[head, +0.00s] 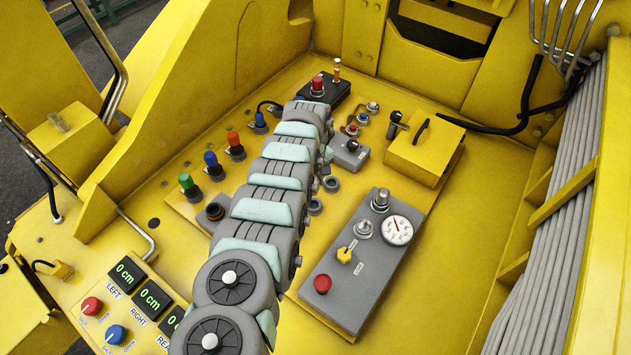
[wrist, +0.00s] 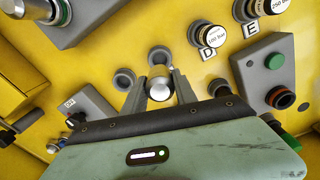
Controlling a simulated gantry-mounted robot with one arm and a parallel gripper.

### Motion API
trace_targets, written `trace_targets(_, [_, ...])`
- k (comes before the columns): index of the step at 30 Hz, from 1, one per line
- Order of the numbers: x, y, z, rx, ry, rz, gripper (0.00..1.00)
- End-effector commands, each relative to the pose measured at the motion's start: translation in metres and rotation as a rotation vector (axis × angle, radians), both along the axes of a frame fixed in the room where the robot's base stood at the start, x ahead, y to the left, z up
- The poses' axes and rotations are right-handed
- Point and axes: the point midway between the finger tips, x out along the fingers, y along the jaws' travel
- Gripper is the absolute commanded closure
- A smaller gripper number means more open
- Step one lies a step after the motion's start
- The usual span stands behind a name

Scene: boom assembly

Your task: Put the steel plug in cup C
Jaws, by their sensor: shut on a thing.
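My gripper (wrist: 160,88) is shut on the steel plug (wrist: 159,90), a short silver cylinder with a rounded bright end, gripped between the two grey fingertips. The plug lines up with a grey ring-shaped cup (wrist: 158,55) just behind it in the wrist view. I cannot tell whether the plug is inside that cup or still apart from it. No letter C is readable; this cup is in line with the labels D (wrist: 208,54) and E (wrist: 251,29). In the head view my arm hides the gripper and the plug.
Another grey cup (wrist: 124,79) is to the left and one (wrist: 220,87) to the right. Plugs with bar labels stand at D (wrist: 206,36) and E. A grey box with a green button (wrist: 274,61) is at right. A gauge panel (head: 366,262) lies right of my arm.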

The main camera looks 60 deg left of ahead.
Motion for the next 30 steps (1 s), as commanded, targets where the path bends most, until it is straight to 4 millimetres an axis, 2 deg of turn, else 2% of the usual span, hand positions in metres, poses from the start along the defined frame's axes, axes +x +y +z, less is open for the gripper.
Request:
trace_targets(1, [0.0,0.0,-0.008,0.001,-0.001,0.0,1.0])
trace_targets(6, [0.0,0.0,-0.022,0.001,-0.001,0.0,1.0])
trace_targets(25, [0.0,-0.001,-0.073,-0.001,0.001,0.0,1.0])
trace_targets(30, [0.0,-0.001,-0.081,-0.001,0.002,0.0,1.0])
